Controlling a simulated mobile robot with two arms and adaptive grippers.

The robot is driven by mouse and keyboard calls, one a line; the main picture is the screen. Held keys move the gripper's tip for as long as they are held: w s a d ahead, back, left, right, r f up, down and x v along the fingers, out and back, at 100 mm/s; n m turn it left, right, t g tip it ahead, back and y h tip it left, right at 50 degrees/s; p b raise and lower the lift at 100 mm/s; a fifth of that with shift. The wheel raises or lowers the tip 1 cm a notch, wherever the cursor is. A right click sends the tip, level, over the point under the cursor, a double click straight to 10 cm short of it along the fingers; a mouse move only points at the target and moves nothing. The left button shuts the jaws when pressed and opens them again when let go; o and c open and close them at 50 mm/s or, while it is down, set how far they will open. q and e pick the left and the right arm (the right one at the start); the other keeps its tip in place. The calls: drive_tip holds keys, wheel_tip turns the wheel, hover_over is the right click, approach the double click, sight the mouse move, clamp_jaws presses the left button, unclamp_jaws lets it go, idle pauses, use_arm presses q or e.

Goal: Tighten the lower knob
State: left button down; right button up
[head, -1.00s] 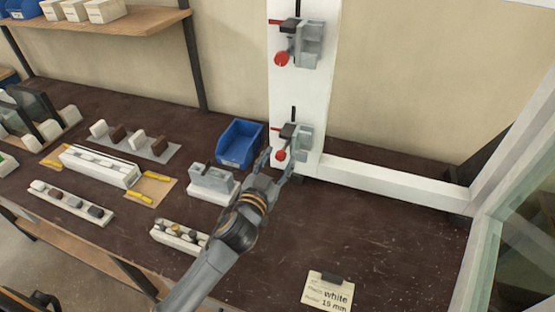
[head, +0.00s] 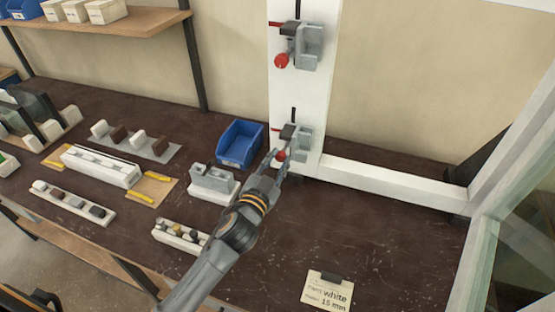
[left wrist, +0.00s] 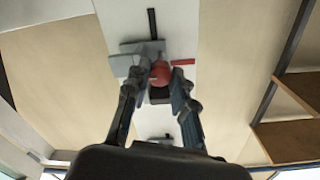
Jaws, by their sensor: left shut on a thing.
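The lower knob (head: 281,155) is red and sits on the lower grey clamp (head: 301,142) on the white upright profile. In the left wrist view the red knob (left wrist: 159,74) lies between the two fingers. My left gripper (head: 278,160) reaches up to it from the front and is shut on it. The fingers (left wrist: 160,85) stand one on each side of the knob. The upper clamp (head: 307,45) with its own red knob (head: 281,61) is higher on the same profile, clear of the gripper. My right gripper is not in view.
A blue bin (head: 240,143) and a grey block on a white base (head: 213,182) stand left of the profile. A white horizontal beam (head: 393,183) runs right from it. A card reading "white 15 mm" (head: 328,291) lies in front. The bench right of my arm is mostly clear.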

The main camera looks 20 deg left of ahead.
use_arm(q)
drive_tip(key=m+p, duration=0.1)
drive_tip(key=m, duration=0.4)
drive_tip(key=shift+r, duration=0.1)
drive_tip(key=shift+m, duration=0.3)
idle(0.4)
drive_tip(key=c, duration=1.1)
unclamp_jaws()
drive_tip(key=shift+s, duration=0.1)
drive_tip(key=s, duration=1.1)
drive_tip(key=shift+s+a, duration=0.35)
drive_tip(key=shift+s, duration=0.05)
